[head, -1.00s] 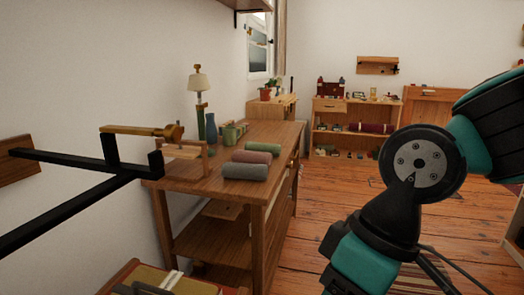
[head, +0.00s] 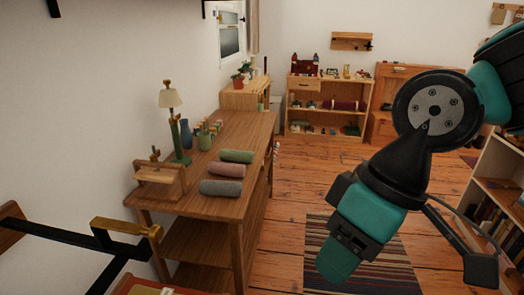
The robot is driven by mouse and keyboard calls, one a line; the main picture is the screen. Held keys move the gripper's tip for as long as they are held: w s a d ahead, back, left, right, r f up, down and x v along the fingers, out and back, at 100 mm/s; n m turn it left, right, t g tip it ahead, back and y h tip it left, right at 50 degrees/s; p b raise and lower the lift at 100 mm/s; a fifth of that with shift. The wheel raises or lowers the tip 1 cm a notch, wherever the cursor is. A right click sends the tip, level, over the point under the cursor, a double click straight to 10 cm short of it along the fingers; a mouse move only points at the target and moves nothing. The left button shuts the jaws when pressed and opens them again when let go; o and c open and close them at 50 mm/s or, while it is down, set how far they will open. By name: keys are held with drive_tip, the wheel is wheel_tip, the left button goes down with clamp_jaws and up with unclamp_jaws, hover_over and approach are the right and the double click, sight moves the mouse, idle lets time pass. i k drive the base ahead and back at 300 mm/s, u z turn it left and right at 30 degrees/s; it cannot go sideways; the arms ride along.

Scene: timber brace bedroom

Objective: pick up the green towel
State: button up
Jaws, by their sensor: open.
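The green towel (head: 237,156) is a rolled bundle lying on the wooden workbench (head: 240,124) along the left wall. It is the farthest of three rolled towels in a row. A pink towel (head: 226,171) lies just in front of it, and a grey towel (head: 221,188) lies nearest. The green towel shows clearly, with nothing in front of it. My teal and black arm fills the right side of the head view, well apart from the towels. My gripper's fingertips are not visible.
A lamp (head: 171,100), a blue vase (head: 186,134) and a wooden rack (head: 160,180) stand on the bench's wall side. A black wall bracket (head: 60,232) juts out at lower left. A bookshelf (head: 497,190) stands right. Floor beside the bench is open, with a striped rug (head: 390,265).

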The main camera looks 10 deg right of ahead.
sight(227, 155)
drive_tip(key=z, duration=1.05)
drive_tip(key=i, duration=3.7)
drive_tip(key=u, duration=3.35)
